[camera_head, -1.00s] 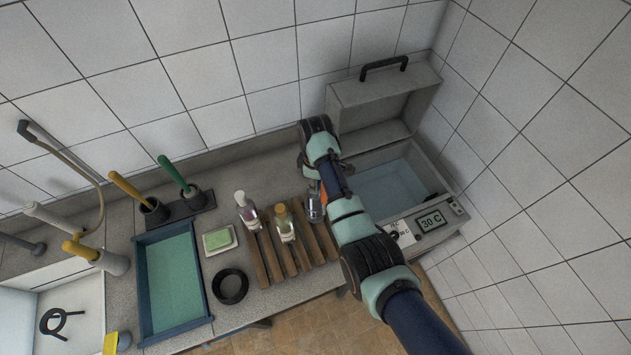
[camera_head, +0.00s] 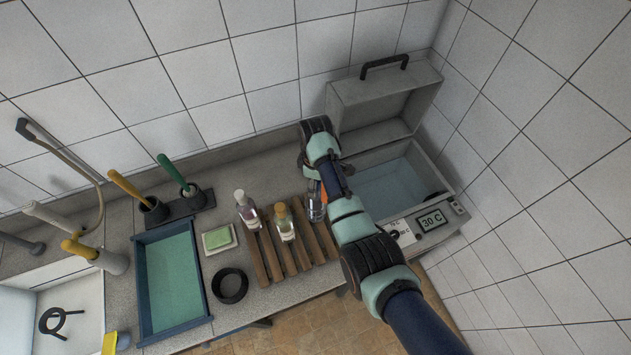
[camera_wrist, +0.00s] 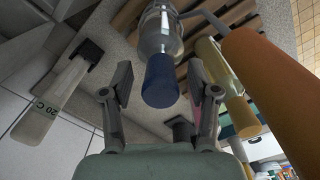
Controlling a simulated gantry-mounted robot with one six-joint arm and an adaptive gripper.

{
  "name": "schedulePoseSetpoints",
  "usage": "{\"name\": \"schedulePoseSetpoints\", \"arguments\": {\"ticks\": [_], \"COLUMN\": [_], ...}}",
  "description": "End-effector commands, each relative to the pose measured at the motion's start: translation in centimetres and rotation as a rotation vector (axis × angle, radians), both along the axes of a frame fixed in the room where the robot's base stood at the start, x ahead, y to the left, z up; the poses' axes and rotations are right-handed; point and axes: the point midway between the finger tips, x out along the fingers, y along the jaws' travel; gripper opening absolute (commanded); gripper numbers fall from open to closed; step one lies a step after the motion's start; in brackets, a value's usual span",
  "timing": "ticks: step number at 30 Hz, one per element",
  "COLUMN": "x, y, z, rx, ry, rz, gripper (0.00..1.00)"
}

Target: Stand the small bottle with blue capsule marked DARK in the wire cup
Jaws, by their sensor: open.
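A small clear bottle (camera_wrist: 160,32) with a blue capsule (camera_wrist: 161,80) shows in the wrist view, its capsule toward the camera. My gripper (camera_wrist: 160,88) is open, with one finger on each side of the capsule and a visible gap on both sides. In the head view the clear bottle (camera_head: 316,211) stands on the wooden slats, partly hidden by my arm, which also covers the gripper. I cannot read the word DARK on it. I cannot make out the wire cup in either view.
Bottles with a pale cap (camera_head: 246,210) and a yellow cap (camera_head: 284,224) stand left on the slatted rack (camera_head: 267,257). An open water bath (camera_head: 428,172) reading 30 C lies right. An orange cylinder (camera_wrist: 268,85) is close in the wrist view.

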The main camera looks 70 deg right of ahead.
Motion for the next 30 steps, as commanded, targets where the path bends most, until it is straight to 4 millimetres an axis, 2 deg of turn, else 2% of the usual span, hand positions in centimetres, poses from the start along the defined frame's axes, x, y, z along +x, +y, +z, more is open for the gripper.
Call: {"name": "schedulePoseSetpoints", "arguments": {"ticks": [2,5,12,15,19,30], "x": [0.0,0.0,0.1,0.0,0.0,0.0], "y": [0.0,0.0,0.0,0.0,0.0,0.0], "z": [0.0,1.1,5.8,7.0,7.6,7.5], "rx": [0.002,-0.001,-0.003,-0.002,-0.001,0.0], "ry": [0.001,-0.001,-0.002,-0.001,0.0,0.0], "rz": [0.0,0.0,0.0,0.0,0.0,0.0], "gripper": [0.6,0.6,0.6,0.6,0.6,0.6]}}
